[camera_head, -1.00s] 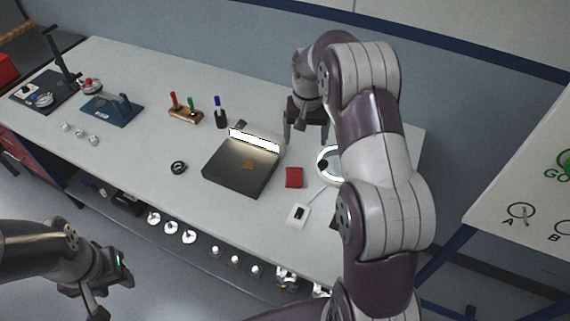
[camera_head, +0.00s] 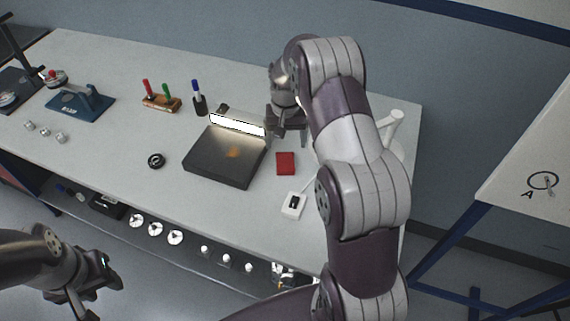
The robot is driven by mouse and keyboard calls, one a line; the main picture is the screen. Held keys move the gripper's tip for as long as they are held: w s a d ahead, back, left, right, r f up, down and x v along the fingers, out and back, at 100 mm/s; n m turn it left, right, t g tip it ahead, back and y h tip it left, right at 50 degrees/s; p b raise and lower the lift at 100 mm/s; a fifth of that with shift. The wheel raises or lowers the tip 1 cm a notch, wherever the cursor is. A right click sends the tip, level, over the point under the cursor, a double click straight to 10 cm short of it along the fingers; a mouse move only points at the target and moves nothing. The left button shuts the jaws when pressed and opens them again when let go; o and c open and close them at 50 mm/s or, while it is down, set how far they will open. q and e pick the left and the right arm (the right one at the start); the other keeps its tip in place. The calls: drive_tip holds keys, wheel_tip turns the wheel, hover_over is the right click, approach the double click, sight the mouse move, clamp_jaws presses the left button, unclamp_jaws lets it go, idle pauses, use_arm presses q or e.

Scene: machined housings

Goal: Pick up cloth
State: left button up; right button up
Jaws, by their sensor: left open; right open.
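A small red square (camera_head: 286,163), which looks like the folded cloth, lies flat on the bench just right of the dark inspection box. My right gripper (camera_head: 287,138) is open and empty, pointing down just behind the red square and beside the box's lit edge. I cannot tell its exact height above the bench. My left gripper (camera_head: 103,302) is open and empty at the lower left, in front of the bench and well away from the cloth.
The dark box (camera_head: 222,158) with a bright light bar stands left of the cloth. A white switch box (camera_head: 294,205) lies in front of it. A marker holder (camera_head: 161,102) and a black ring (camera_head: 156,160) are further left. My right arm hides the bench's right part.

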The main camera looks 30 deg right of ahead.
sight(285, 162)
drive_tip(key=f, duration=0.2)
drive_tip(key=f+p, duration=0.1)
drive_tip(key=f, duration=0.4)
drive_tip(key=shift+s+a+f+p, duration=0.25)
drive_tip(key=shift+s+f+p, duration=0.1)
drive_tip(key=shift+f, duration=0.05)
drive_tip(key=shift+w+f, duration=0.1)
drive_tip(key=shift+f, duration=0.15)
drive_tip(key=c, duration=1.2)
drive_tip(key=shift+r, duration=0.45)
wheel_tip(285, 162, up, 9)
drive_tip(key=shift+r+b, duration=0.1)
drive_tip(key=shift+b, duration=0.65)
